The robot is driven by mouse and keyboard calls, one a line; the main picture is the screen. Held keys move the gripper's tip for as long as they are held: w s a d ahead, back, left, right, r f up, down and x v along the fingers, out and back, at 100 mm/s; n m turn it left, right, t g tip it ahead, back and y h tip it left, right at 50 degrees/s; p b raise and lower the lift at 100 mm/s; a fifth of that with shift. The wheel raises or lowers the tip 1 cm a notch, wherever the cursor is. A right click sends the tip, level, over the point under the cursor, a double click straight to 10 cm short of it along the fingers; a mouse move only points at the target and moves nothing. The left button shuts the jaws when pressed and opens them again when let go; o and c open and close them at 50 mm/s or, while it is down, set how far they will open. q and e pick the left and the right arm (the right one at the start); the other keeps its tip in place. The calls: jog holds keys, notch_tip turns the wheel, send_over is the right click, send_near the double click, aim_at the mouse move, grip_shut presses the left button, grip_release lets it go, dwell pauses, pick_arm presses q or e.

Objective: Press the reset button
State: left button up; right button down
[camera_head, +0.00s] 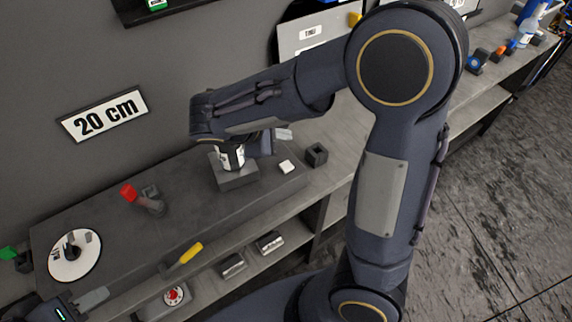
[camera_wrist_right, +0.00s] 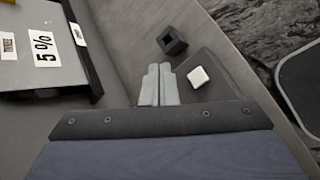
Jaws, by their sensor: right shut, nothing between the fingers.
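A white square button-like block (camera_head: 286,166) sits on the right end of the grey bench top; it also shows in the right wrist view (camera_wrist_right: 198,77). A round red button with a pale ring (camera_head: 174,296) is on the lower shelf. No label marks either as reset. My right gripper (camera_wrist_right: 157,85) is shut and empty, its tips just left of the white block in the wrist view and apart from it in the picture.
A dark hollow cube (camera_head: 317,154) stands beside the white block. A grey block with a metallic piece (camera_head: 235,178), a red-topped part (camera_head: 129,192) and a white disc (camera_head: 74,255) are on the bench. A yellow-handled tool (camera_head: 190,252) is near the front edge.

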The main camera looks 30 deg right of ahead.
jog(key=b, duration=0.6)
send_over(283, 167)
notch_tip(283, 167, down, 7)
jog(key=shift+f+b, duration=0.35)
jog(key=shift+f, duration=0.35)
dwell(1.1)
jog(key=shift+f, duration=0.4)
jog(key=shift+f+b, duration=0.45)
jog(key=shift+b, duration=0.15)
dwell(0.4)
jog(key=shift+r, duration=0.15)
jog(key=shift+r+p, duration=0.75)
jog(key=shift+p, duration=0.05)
